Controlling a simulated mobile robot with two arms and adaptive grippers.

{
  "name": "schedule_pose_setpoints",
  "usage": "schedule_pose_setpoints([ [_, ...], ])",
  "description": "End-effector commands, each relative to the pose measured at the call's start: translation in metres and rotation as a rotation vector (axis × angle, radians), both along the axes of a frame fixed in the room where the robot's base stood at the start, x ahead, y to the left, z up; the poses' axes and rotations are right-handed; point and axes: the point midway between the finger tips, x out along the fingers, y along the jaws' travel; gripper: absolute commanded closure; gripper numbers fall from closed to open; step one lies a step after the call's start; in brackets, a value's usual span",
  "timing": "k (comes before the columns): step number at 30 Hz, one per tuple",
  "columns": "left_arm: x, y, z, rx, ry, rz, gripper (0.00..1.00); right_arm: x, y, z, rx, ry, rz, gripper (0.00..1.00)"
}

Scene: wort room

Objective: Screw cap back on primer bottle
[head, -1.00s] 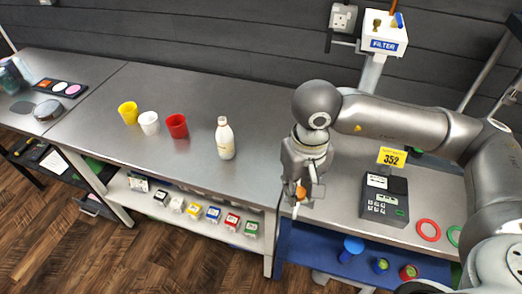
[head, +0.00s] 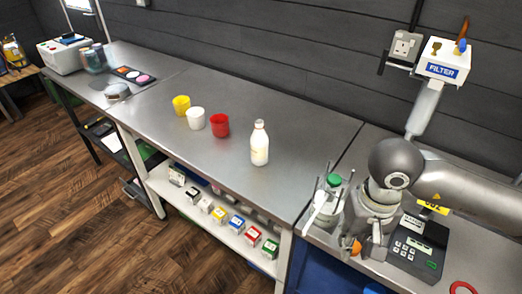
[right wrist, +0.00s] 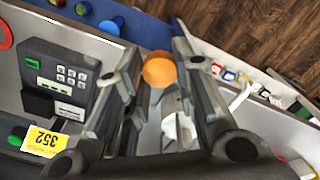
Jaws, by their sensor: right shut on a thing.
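A white bottle (head: 260,145) stands upright on the long steel table, with a narrow pale neck. I cannot read its label or tell for sure whether its mouth is open. My right gripper (head: 358,246) hangs over the front of the right-hand table, pointing down. It is shut on a small orange round piece, possibly the cap (head: 356,248). In the right wrist view the orange piece (right wrist: 160,70) sits between the fingertips. The gripper is to the right of the bottle and well apart from it. My left gripper is not in view.
A green-topped pale container (head: 333,182) with grey prongs around it stands just left of my right gripper. A dark keypad device (head: 418,245) is to its right. Red (head: 219,125), white (head: 196,118) and yellow (head: 181,105) cups stand left of the bottle. The table in front of them is clear.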

Motion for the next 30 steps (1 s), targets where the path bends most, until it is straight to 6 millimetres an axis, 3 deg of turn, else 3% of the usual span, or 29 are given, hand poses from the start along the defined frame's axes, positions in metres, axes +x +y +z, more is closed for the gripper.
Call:
schedule_pose_setpoints([
  [1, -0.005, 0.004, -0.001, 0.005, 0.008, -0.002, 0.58, 0.000, 0.000, 0.000, 0.000, 0.000, 0.000, 0.82],
  [8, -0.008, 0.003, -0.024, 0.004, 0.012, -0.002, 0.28, 0.000, 0.000, -0.024, 0.000, 0.000, 0.000, 0.82],
  [9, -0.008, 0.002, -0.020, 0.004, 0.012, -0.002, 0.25, 0.001, 0.000, -0.018, -0.002, -0.004, 0.003, 0.82],
  [22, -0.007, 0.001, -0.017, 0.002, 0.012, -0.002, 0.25, 0.002, 0.000, -0.015, -0.001, -0.003, -0.005, 0.82],
  [30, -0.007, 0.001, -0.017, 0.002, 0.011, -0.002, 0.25, 0.048, 0.038, 0.009, 0.000, -0.004, -0.299, 0.82],
])
